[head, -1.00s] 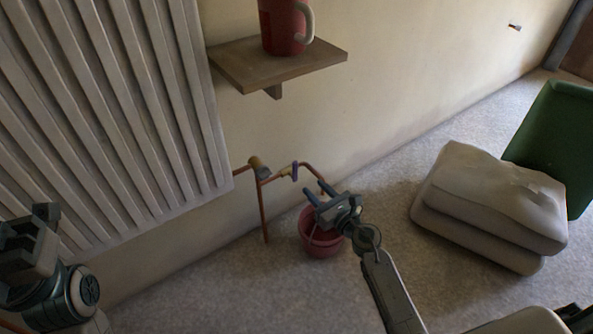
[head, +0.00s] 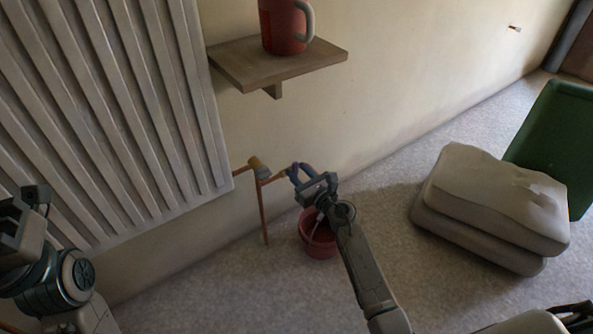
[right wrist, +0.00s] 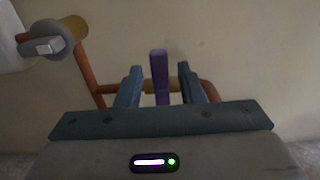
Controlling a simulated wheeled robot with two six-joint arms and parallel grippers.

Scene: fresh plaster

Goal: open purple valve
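The purple valve handle (right wrist: 159,68) stands upright on a brass body on the copper pipe in the right wrist view. In the head view the purple handle (head: 294,171) is partly hidden by my right gripper (head: 303,172). My right gripper (right wrist: 160,84) is open, with one finger on each side of the handle and a visible gap on both sides. My left gripper (head: 22,215) is at the left edge of the head view, far from the valve; its finger opening is unclear.
A grey round valve (right wrist: 48,42) sits left of the purple one, on the copper pipe (head: 262,212). A pink bucket (head: 318,245) stands on the floor below. A radiator (head: 100,100), a shelf (head: 240,75) with a red mug (head: 280,28), grey cushions (head: 495,200) and a green container (head: 555,140) surround.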

